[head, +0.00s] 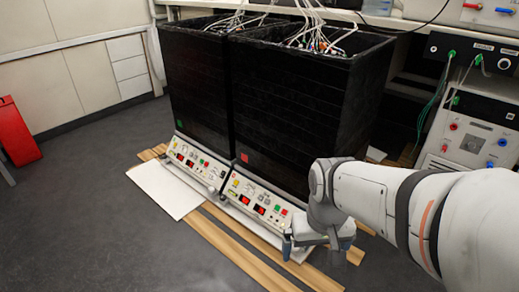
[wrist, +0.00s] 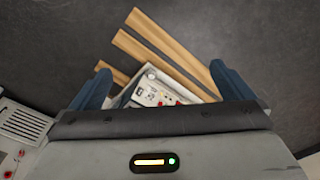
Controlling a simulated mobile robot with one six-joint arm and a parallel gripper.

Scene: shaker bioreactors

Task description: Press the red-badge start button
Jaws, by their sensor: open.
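Two black box-shaped shaker units stand side by side, each with a sloped control panel at its foot. The right unit (head: 300,115) bears a red square badge (head: 245,158), and the left unit (head: 195,90) bears a green one (head: 179,125). The red-badge panel (head: 250,198) has red displays and small buttons, including a green button (head: 277,208). My gripper (head: 312,243) is open and empty at that panel's right end. In the wrist view, part of a panel (wrist: 155,93) shows between the spread fingers (wrist: 165,85); its lower part is hidden by the gripper body.
Wooden slats (head: 235,250) and a white board (head: 165,190) lie on the grey floor around the units. Instrument boxes (head: 470,130) stand at the right. A red object (head: 15,132) is at the far left. Floor at front left is clear.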

